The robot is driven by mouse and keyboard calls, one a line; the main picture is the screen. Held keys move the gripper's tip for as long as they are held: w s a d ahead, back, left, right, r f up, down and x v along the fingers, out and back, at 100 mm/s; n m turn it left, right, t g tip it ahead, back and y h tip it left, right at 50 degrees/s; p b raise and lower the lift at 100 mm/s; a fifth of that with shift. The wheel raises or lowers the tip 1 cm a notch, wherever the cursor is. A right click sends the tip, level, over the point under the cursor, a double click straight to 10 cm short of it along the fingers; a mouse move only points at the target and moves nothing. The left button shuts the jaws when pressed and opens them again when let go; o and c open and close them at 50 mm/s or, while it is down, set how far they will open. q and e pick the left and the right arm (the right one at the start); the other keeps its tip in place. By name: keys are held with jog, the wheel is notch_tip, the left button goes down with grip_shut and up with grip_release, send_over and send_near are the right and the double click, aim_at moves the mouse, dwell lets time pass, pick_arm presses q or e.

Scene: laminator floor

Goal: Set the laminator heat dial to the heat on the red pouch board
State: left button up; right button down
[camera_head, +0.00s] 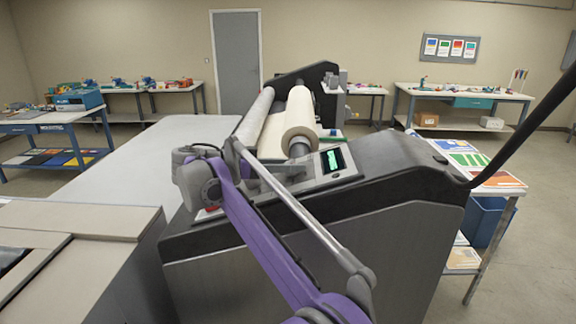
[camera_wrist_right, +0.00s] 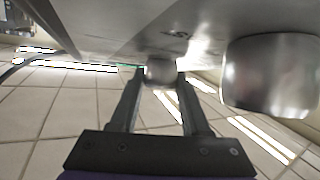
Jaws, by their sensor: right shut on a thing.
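The laminator (camera_head: 320,235) is a large dark machine in the middle of the head view, with a tilted panel and a small green-lit display (camera_head: 334,160). My right arm reaches across its front. My right gripper (camera_wrist_right: 160,78) is shut on a rounded grey knob, taken as the heat dial (camera_wrist_right: 160,69), in the right wrist view. In the head view my own arm hides the fingertips and the dial, so its setting cannot be read. A wall board (camera_head: 450,48) at the back right holds several coloured cards, one red (camera_head: 470,49); its writing is too small to read. My left gripper is not in view.
A larger metallic rounded part (camera_wrist_right: 270,76) sits right of the fingers in the right wrist view. White rolls (camera_head: 299,115) lie behind the panel. A side table (camera_head: 500,188) with coloured sheets stands at the right, a blue bin (camera_head: 487,222) under it. Workbenches line the back wall.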

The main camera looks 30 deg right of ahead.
jog(key=shift+f, duration=0.2)
jog(key=shift+c, duration=1.9)
grip_release()
jog(key=shift+r, duration=0.1)
jog(key=shift+a, duration=0.1)
jog(key=v, duration=1)
jog(key=shift+a+r, duration=0.1)
jog(key=shift+a, duration=0.2)
jog(key=shift+w, duration=0.1)
